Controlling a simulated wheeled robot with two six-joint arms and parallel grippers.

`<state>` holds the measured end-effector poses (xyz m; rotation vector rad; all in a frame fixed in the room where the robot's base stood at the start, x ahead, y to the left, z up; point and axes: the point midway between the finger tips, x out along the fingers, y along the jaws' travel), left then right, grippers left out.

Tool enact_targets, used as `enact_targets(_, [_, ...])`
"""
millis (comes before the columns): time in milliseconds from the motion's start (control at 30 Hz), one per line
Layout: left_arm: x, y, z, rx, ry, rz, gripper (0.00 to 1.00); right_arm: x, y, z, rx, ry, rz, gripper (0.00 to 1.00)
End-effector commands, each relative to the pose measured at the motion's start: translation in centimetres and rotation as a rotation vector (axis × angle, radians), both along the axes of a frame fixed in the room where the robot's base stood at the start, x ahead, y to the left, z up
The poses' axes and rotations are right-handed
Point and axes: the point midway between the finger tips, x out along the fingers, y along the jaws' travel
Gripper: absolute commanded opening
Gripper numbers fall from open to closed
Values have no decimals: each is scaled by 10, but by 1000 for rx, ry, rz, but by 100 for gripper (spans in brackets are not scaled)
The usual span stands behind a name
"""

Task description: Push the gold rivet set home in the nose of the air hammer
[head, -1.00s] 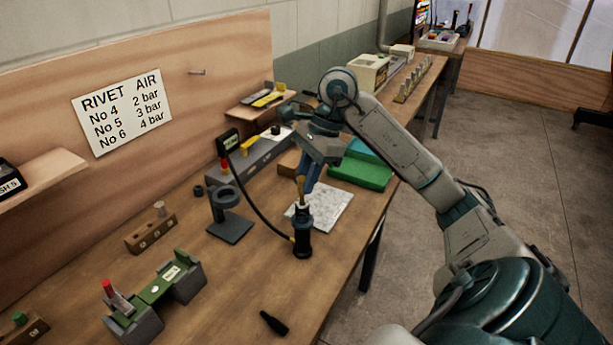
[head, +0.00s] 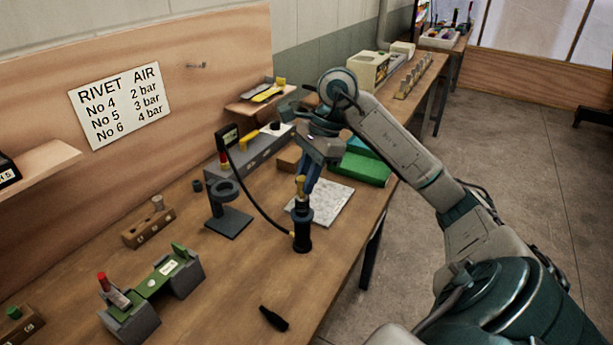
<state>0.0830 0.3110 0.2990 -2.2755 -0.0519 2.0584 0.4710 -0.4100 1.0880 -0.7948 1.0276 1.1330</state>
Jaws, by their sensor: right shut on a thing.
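The air hammer (head: 303,234) is a dark upright cylinder standing nose up on the bench, with a black hose joined low on its side. The gold rivet set (head: 300,188) is upright at the hammer's nose, its lower end at the nose opening. How deep it sits inside I cannot tell. My right gripper (head: 311,182) reaches down from above with its blue fingers at the gold set, shut on it and partly hiding it. My left gripper is not in view.
A dark ring-topped stand (head: 228,208) is left of the hammer, and a pale speckled sheet (head: 331,200) lies behind it. A green box (head: 362,169) is at the back right. A small black object (head: 273,319) lies in front. The bench between is mostly clear.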

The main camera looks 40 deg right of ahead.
Motion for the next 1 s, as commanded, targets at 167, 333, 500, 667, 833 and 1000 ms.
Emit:
enact_targets(167, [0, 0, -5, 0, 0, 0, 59, 0, 0, -5, 0, 0, 0, 0])
enact_targets(333, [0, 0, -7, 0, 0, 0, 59, 0, 0, -7, 0, 0, 0, 22])
enact_targets(500, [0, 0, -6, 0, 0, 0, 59, 0, 0, -6, 0, 0, 0, 46])
enact_targets(667, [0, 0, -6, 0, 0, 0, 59, 0, 0, -6, 0, 0, 0, 46])
enact_targets(833, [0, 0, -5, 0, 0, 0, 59, 0, -1, -3, 0, 0, 0, 46])
enact_targets(1000, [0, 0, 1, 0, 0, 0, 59, -1, -5, 8, -1, -1, 0, 46])
